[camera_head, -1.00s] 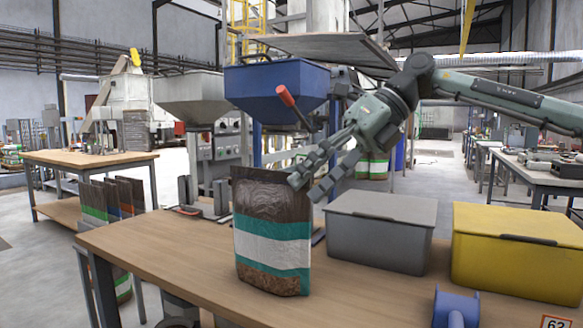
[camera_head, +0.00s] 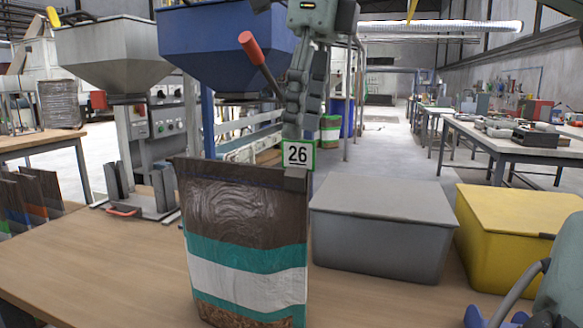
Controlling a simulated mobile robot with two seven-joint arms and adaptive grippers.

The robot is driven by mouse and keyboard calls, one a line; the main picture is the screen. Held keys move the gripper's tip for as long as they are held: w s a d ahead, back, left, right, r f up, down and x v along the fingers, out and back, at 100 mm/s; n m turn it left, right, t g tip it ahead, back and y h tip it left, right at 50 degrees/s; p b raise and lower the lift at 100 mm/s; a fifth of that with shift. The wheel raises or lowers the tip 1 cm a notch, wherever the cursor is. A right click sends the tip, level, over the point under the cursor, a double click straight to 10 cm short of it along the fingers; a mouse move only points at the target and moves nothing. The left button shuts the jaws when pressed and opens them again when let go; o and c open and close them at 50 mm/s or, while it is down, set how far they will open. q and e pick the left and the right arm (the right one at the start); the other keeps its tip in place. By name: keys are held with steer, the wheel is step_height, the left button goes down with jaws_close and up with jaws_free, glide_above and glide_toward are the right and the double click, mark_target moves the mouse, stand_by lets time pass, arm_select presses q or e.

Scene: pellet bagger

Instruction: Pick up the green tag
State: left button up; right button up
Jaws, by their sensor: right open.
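The green tag (camera_head: 298,154) is a small white plate with a green border and the number 26. It appears upright at the top right corner of the filled bag (camera_head: 245,250), which is brown, teal and white and stands on the wooden table. My right gripper (camera_head: 295,165) comes down from above, its fingers pointing down at that corner. It is open and seen nearly edge-on. The tag overlaps the fingers in the picture and hides part of them; I cannot tell whether they touch it.
A grey lidded box (camera_head: 382,230) and a yellow lidded box (camera_head: 520,235) stand right of the bag. A red-knobbed lever (camera_head: 250,47) and a blue hopper (camera_head: 215,45) are behind. Bare wooden table (camera_head: 110,265) lies left of the bag.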

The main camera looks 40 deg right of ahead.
mark_target(298, 167)
steer(key=f, duration=0.6)
steer(key=shift+w+a+f, duration=0.1)
steer(key=shift+w+a, duration=0.15)
jaws_close()
steer(key=shift+r, duration=2.25)
steer(key=w+a+r, duration=0.5)
steer(key=a+r, duration=0.5)
steer(key=shift+w+r, duration=0.25)
steer(key=shift+w, duration=0.15)
